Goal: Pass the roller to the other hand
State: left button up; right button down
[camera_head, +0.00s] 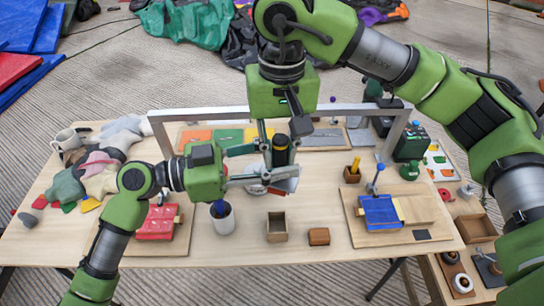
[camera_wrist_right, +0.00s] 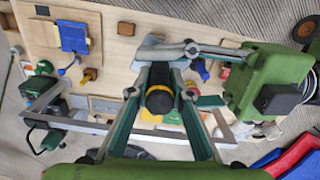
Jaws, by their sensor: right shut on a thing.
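The roller, a dark cylinder with a yellow band (camera_head: 281,150), is held above the middle of the table. Its dark end (camera_wrist_right: 159,99) shows between the fingers in the right wrist view. My right gripper (camera_head: 281,138), reaching down from above, is shut on it. My left gripper (camera_head: 272,162) comes in from the left at about the same height. Its fingers look spread, one on the near side of the roller and one farther back. Whether they touch it I cannot tell. The roller's lower part is partly hidden by the fingers.
A grey metal frame (camera_head: 180,115) spans the table behind the grippers. Below stand a white cup (camera_head: 223,219), an open wooden box (camera_head: 277,228) and a brown block (camera_head: 319,236). A red block (camera_head: 158,222) lies left, a blue one (camera_head: 380,211) right.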

pick_arm(q)
grip_shut()
pick_arm(e)
jog(key=c, duration=1.8)
grip_release()
jog(key=shift+o, duration=0.2)
